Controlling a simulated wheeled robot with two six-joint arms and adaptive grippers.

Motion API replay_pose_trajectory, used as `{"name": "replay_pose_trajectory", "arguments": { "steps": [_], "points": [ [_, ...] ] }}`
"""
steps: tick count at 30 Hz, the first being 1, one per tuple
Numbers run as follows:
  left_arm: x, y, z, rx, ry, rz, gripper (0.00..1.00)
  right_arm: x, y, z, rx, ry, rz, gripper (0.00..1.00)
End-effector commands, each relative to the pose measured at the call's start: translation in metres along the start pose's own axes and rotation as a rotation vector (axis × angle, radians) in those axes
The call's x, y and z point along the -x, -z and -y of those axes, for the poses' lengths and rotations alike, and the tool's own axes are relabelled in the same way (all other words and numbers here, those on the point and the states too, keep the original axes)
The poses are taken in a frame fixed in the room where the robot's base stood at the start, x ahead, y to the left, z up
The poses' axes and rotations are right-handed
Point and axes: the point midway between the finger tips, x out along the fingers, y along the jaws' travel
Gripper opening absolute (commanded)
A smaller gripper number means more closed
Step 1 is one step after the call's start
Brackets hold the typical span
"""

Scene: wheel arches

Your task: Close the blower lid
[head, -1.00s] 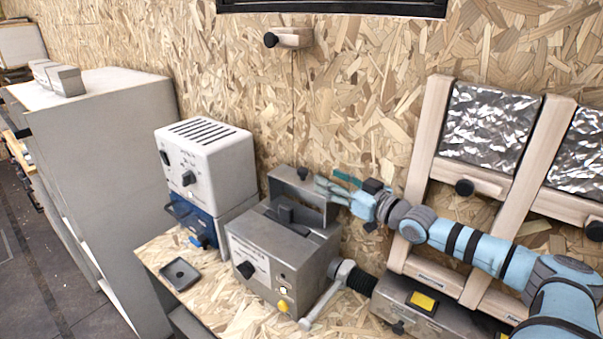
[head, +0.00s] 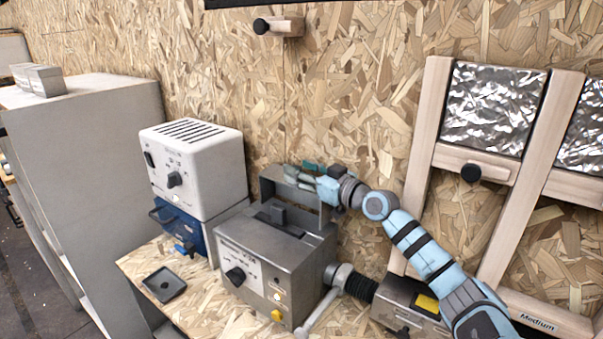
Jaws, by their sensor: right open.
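The blower (head: 262,286) is a grey metal box on the wooden bench, with a black knob and a yellow button on its front. Its lid (head: 270,186) stands raised, about upright, along the back of the box, so the top with a dark raised part is uncovered. My right gripper (head: 292,177) is open at the upper part of the lid, its fingers overlapping the lid's top edge in the head view. I cannot tell whether they touch it. My left gripper is not in view.
A white unit (head: 195,165) on a blue box (head: 182,228) stands left of the blower. A small black tray (head: 164,285) lies on the bench (head: 200,312) in front. A hose (head: 358,287) joins the blower's right side. Wooden frames with foil panels (head: 492,108) lean at right.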

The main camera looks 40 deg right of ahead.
Motion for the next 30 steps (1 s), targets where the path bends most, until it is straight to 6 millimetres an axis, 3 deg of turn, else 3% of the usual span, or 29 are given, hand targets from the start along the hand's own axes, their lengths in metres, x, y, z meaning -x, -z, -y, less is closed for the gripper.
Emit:
{"name": "replay_pose_trajectory", "arguments": {
  "steps": [7,15,16,30],
  "points": [
    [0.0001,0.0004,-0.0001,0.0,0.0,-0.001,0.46,-0.0009,-0.0002,0.0002,0.0,0.0,0.0,0.45],
    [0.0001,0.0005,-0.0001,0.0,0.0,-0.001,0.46,-0.0009,-0.0003,0.0001,0.0,0.0,0.0,0.02],
    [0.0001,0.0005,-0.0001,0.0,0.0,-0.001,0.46,-0.0009,-0.0003,0.0001,0.0,0.0,0.0,0.0],
    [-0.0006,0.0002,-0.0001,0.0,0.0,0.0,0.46,0.0002,0.0013,0.0072,0.052,0.001,-0.009,0.0]
  ]
}}
